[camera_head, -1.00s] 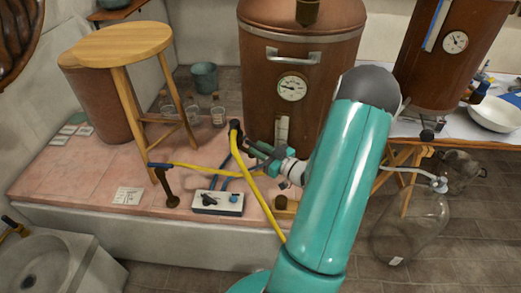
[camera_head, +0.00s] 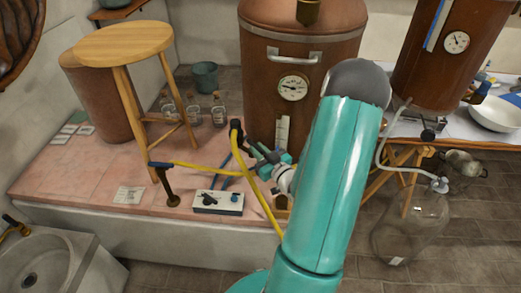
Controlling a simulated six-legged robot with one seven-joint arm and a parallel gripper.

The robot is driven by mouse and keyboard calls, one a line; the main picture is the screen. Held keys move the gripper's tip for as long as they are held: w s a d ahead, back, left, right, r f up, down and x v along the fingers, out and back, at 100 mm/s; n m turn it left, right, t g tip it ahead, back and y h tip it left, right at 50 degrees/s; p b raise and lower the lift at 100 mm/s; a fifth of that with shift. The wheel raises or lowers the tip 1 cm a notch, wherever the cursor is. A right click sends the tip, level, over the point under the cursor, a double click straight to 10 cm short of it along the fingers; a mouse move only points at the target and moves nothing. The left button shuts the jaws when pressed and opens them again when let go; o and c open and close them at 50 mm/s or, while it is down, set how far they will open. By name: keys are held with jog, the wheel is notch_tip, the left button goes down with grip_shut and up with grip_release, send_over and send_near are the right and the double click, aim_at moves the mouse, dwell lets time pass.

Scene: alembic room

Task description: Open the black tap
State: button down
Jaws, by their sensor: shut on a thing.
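The black tap (camera_head: 236,126) is at the lower left of the large copper vessel (camera_head: 262,85), with a yellow hose (camera_head: 262,200) running down from beside it. My gripper (camera_head: 252,152) is just right of and below the tap's top, in front of the vessel's base. It is shut on the black tap; the small contact area is partly hidden by the fingers and hose. My teal arm covers the vessel's lower right side.
A control box (camera_head: 217,202) stands on the pink tiled platform (camera_head: 75,175) below the tap. A wooden stool (camera_head: 123,45) is at left. A glass bottle (camera_head: 412,225) and a second copper vessel (camera_head: 435,75) are at right.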

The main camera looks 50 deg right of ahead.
jog(key=shift+w+a+m+g+h, duration=0.55)
jog(key=shift+m+g+h, duration=1.7)
jog(key=shift+g+h, duration=0.15)
jog(key=shift+w+a+m+g+h, duration=0.5)
jog(key=shift+a+m+g+h, duration=0.05)
jog(key=shift+m+g+h, duration=1.8)
jog(key=shift+w+a+m+g+h, duration=0.55)
jog(key=shift+m+g+h, duration=1.7)
jog(key=shift+h, duration=0.2)
jog(key=shift+r, duration=0.1)
jog(key=c, duration=1.6)
grip_release()
jog(key=shift+d, duration=0.1)
jog(key=shift+c, duration=0.2)
jog(key=v, duration=1.4)
